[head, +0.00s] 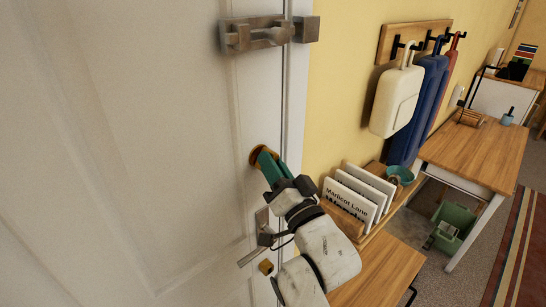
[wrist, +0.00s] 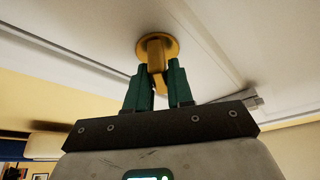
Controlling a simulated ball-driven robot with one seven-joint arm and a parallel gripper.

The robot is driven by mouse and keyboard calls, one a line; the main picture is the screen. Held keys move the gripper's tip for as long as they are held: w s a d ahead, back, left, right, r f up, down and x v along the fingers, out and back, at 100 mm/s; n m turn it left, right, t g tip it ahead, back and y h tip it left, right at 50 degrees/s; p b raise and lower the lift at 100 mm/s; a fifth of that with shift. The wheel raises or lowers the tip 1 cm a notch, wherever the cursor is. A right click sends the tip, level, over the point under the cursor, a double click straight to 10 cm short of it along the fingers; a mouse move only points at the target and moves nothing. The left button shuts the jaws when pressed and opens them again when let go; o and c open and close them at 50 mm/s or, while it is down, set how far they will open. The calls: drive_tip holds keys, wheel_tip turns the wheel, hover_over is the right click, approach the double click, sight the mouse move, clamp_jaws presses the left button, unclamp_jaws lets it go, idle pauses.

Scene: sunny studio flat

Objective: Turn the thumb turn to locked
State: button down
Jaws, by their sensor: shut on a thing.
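The brass thumb turn sits on the white door (head: 150,150), near its right edge. In the head view its round rose (head: 255,156) shows beside my fingers, which hide most of the turn piece. In the wrist view the thumb turn (wrist: 156,50) is in front of me, its tab reaching down between my green fingers. My gripper (head: 267,162) is shut on the tab, one finger on each side; it also shows in the wrist view (wrist: 161,74). I cannot tell from the frames whether the turn stands at locked or unlocked.
A metal slide bolt (head: 262,36) is above on the door. A lever handle (head: 258,243) and a small brass fitting (head: 266,267) are below, close to my arm.

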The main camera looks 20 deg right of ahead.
drive_tip(key=m+b, duration=0.1)
drive_tip(key=m+h+b, duration=0.1)
drive_tip(key=m+b, duration=0.1)
drive_tip(key=shift+f+m+g, duration=0.25)
drive_tip(key=shift+m+g, duration=0.05)
drive_tip(key=m+h+b, duration=0.1)
drive_tip(key=m+b, duration=0.1)
drive_tip(key=shift+a+g+b, duration=0.1)
drive_tip(key=shift+g+b, duration=0.2)
drive_tip(key=shift+b, duration=0.1)
drive_tip(key=m, duration=0.1)
drive_tip(key=m+b, duration=0.1)
drive_tip(key=m+g+h, duration=0.1)
drive_tip(key=m, duration=0.1)
drive_tip(key=shift+r+b, duration=0.25)
drive_tip(key=shift+b, duration=0.1)
drive_tip(key=shift+m+g, duration=0.7)
drive_tip(key=shift+m, duration=0.7)
drive_tip(key=c, duration=1.1)
unclamp_jaws()
drive_tip(key=shift+s, duration=0.1)
